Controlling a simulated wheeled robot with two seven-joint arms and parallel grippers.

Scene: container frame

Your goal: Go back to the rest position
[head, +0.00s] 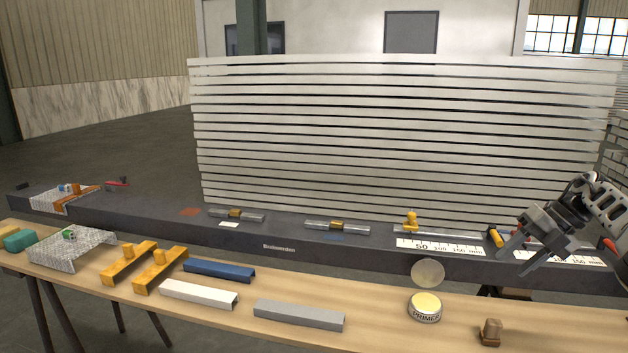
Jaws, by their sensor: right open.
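My right gripper (521,254) is at the right of the head view, its arm coming in from the right edge. Its two fingers are apart and point down and left, with nothing seen between them. It is above the right end of the dark beam (300,246), over the white ruler strips (440,247), and hides part of them. I cannot tell whether it touches anything. My left gripper is not in view.
A wooden table (380,318) runs along the front. On it are a primer tin (425,308), a small brown block (490,332), grey, white and blue channels (298,315), orange brackets (160,270) and a mesh piece (75,250). A white slatted panel (400,140) stands behind.

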